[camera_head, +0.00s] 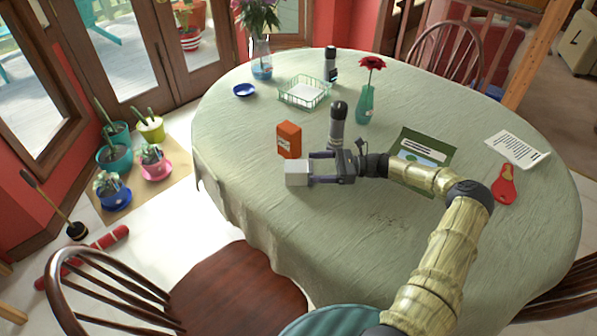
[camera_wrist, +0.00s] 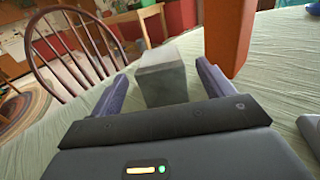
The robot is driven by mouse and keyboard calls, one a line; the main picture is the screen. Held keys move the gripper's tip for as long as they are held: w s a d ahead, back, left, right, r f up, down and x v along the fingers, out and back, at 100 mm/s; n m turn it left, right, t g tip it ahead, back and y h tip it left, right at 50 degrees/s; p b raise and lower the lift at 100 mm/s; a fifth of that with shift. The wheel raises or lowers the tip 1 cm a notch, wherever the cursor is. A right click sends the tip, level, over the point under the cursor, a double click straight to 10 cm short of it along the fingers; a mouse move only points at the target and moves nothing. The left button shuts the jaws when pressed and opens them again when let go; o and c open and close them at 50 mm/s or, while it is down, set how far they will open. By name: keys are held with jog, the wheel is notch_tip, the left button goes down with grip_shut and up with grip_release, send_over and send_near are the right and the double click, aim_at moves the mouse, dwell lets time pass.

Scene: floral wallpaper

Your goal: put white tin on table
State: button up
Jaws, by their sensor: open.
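The white tin (camera_head: 297,172) is a small pale box standing on the cloth-covered table (camera_head: 240,130), left of the middle. My gripper (camera_head: 312,168) is open, with its fingertips just at the right side of the tin. In the wrist view the tin (camera_wrist: 162,76) looks grey and stands on the cloth between and just beyond the two purple fingers (camera_wrist: 160,88). I cannot tell whether a finger touches it.
An orange box (camera_head: 289,140) stands close behind the tin. A dark bottle (camera_head: 337,122) stands behind my gripper. A green vase with a red flower (camera_head: 364,104), a wire basket (camera_head: 303,93) and a green book (camera_head: 423,150) are farther off. The cloth in front is clear.

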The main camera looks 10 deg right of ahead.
aim_at(299, 166)
jog(key=shift+w+a, duration=0.1)
jog(key=shift+a, duration=0.4)
jog(key=a, duration=0.2)
jog(key=w+a, duration=0.1)
jog(key=a, duration=0.2)
jog(key=shift+a+f+p, duration=0.1)
jog(key=shift+p, duration=0.25)
jog(key=c, duration=1.3)
notch_tip(299, 166, up, 10)
jog(key=shift+r, duration=0.1)
